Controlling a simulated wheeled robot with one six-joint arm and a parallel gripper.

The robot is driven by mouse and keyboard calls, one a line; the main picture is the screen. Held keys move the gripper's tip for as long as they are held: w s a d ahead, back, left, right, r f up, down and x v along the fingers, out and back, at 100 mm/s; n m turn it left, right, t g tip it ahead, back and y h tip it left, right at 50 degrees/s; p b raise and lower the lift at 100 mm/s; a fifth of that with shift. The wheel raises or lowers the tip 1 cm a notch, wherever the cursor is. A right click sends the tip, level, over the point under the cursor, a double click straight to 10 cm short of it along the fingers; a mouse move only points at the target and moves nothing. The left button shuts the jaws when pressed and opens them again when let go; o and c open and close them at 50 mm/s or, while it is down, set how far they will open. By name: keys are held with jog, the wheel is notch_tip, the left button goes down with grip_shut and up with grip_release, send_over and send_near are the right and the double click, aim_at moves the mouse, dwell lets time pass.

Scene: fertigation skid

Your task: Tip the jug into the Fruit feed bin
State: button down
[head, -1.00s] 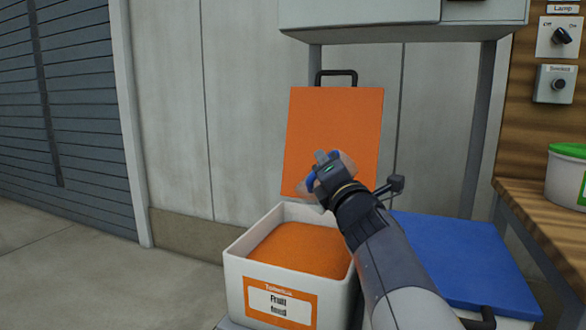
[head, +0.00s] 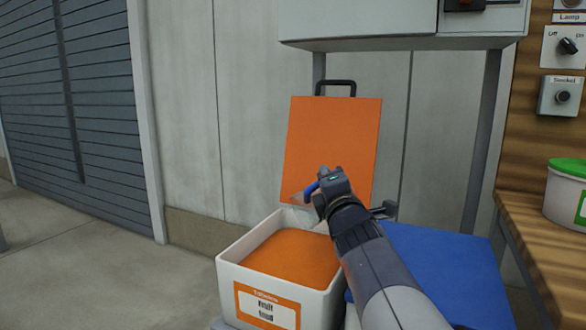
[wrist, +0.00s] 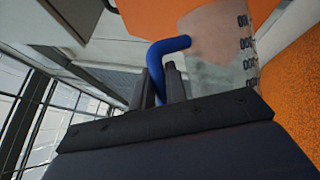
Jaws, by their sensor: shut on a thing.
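The Fruit feed bin (head: 318,308) is a white box with an orange-bordered label, filled near the top with orange granules. Its orange lid (head: 335,145) stands raised behind it. My gripper (head: 322,187) is above the bin's back part, shut on the blue handle of the jug (wrist: 212,45). The jug is translucent with dark scale marks and looks tilted in the wrist view, with the orange granules beside it. In the head view my gripper hides most of the jug; a bit of the blue handle shows. I cannot tell whether anything is left inside.
A closed blue lid (head: 440,270) is just right of the bin, under my arm. A wooden bench (head: 535,225) with a green-lidded tub (head: 567,195) is at the right. A grey cabinet (head: 370,20) hangs above. Open floor lies at the left.

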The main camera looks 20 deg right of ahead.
jog(key=d+f+m+g+y+p, duration=0.1)
jog(key=m+p, duration=0.8)
jog(key=p, duration=1.4)
jog(key=w+d+f+m+g+y+p, duration=0.1)
jog(key=d+m+g+y+p, duration=0.3)
jog(key=p, duration=1.9)
jog(key=d+m+g, duration=0.1)
jog(key=d+m, duration=0.3)
jog(key=m, duration=0.1)
jog(key=shift+f+m, duration=0.25)
jog(key=shift+m, duration=0.05)
